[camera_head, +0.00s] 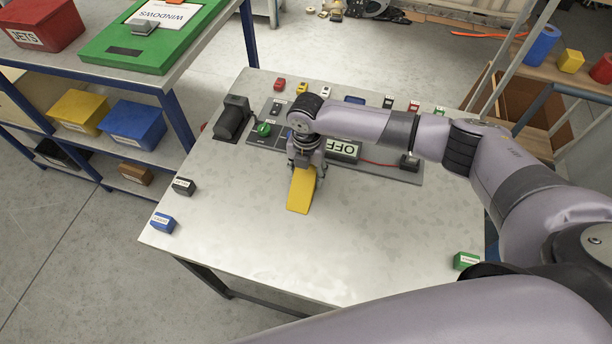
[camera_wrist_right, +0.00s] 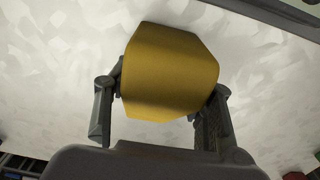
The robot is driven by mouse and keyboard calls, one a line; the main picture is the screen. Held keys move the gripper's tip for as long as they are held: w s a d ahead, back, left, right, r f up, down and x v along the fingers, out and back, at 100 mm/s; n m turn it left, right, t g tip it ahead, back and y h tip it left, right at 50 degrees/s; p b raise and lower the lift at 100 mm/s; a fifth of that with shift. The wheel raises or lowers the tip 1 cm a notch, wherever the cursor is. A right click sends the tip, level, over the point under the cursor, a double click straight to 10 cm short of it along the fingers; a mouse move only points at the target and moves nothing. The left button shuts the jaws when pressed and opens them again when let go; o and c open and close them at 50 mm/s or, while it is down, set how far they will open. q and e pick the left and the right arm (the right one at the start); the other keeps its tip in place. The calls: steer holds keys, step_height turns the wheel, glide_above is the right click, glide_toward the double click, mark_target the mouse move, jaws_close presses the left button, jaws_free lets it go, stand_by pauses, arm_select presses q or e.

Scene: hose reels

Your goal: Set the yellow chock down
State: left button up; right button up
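The yellow chock (camera_head: 301,191) is a wedge-like block over the middle of the metal table, under my right gripper (camera_head: 306,168). In the right wrist view, the chock (camera_wrist_right: 168,72) sits between the two fingers of my right gripper (camera_wrist_right: 160,108), with a finger against each side. The gripper looks shut on it. The chock is at or very near the table top; whether its underside touches is hard to tell. My left gripper is not in view.
The table (camera_head: 240,230) is bare in front of the chock. Small labelled blocks, black (camera_head: 184,186), blue (camera_head: 162,222) and green (camera_head: 466,261), sit near the edges. A shelf unit (camera_head: 190,75) stands left.

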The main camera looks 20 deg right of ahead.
steer(key=c, duration=0.9)
steer(key=shift+r, duration=0.1)
jaws_close()
steer(key=shift+r, duration=0.1)
